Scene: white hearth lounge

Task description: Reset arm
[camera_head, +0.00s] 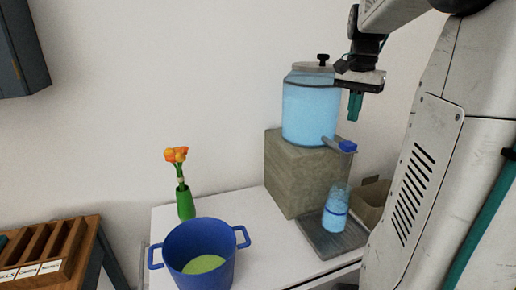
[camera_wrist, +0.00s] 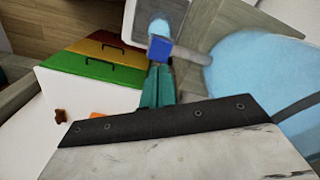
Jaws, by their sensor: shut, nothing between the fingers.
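My gripper (camera_head: 355,106) has teal fingers that are closed together with nothing between them. In the head view it hangs from my arm at the upper right, in front of and to the right of the glass dispenser (camera_head: 311,108) full of blue liquid. In the wrist view my gripper (camera_wrist: 158,88) points toward the dispenser's blue tap (camera_wrist: 164,46). The same tap (camera_head: 347,146) shows below my fingers in the head view. I cannot tell from these frames whether the fingers touch it.
The dispenser stands on a wooden block (camera_head: 290,180). A glass with blue liquid (camera_head: 335,208) stands on a grey tray (camera_head: 318,240) under the tap. A blue pot (camera_head: 186,250) and a green vase (camera_head: 185,203) share the white table (camera_head: 265,245). A wooden rack (camera_head: 50,250) is at the left.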

